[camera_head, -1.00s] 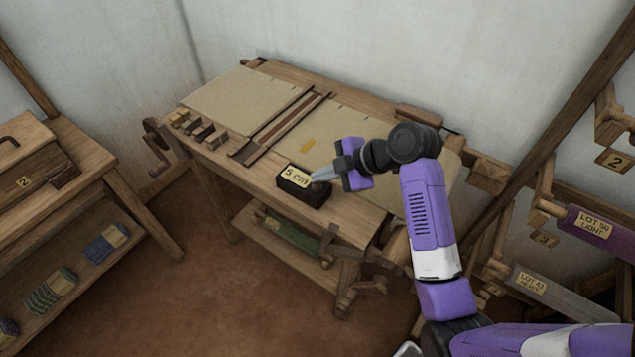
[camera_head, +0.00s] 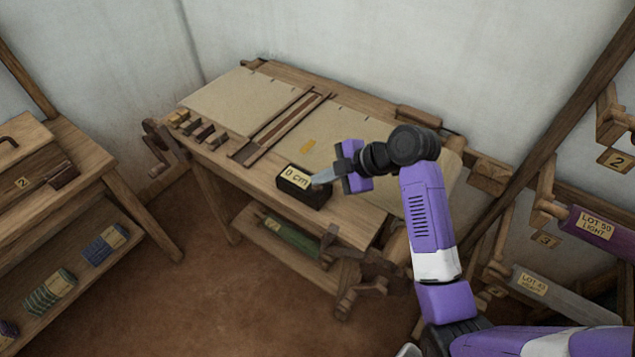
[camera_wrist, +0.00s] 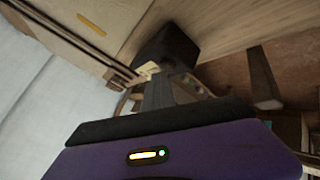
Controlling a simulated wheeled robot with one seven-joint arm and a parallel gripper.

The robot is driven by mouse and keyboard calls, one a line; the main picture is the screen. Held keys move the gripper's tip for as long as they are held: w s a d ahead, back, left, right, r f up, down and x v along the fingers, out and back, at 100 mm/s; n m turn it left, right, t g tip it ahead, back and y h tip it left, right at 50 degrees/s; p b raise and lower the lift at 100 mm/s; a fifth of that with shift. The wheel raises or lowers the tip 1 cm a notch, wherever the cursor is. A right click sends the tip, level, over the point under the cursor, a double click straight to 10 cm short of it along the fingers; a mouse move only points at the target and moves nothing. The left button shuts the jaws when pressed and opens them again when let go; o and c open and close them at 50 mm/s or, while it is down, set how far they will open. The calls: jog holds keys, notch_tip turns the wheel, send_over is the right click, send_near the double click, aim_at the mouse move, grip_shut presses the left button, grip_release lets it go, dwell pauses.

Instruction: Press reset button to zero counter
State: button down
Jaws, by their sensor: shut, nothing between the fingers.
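The counter (camera_head: 296,181) is a small black box with a pale label, at the front edge of the loom table. Its label reads "0 cm". My gripper (camera_head: 318,181) is shut and empty, with its tips at the right side of the counter. I cannot tell whether the tips touch it. The reset button is not distinguishable; the fingertips may hide it. In the wrist view the dark counter box (camera_wrist: 168,52) lies just beyond my gripper fingers (camera_wrist: 158,88).
The loom table (camera_head: 245,180) carries pale cloth (camera_head: 237,98), wooden slats and several small blocks. A side bench (camera_head: 60,190) with bundles on its shelf stands at left. A rack with a purple roll (camera_head: 590,225) is at right. Brown floor is open in front.

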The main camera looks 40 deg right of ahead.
aim_at(322, 187)
jog(key=shift+r+p, duration=0.7)
jog(key=shift+r, duration=0.3)
notch_tip(322, 187, up, 5)
jog(key=p, duration=0.3)
jog(key=shift+p, duration=0.35)
dwell(0.4)
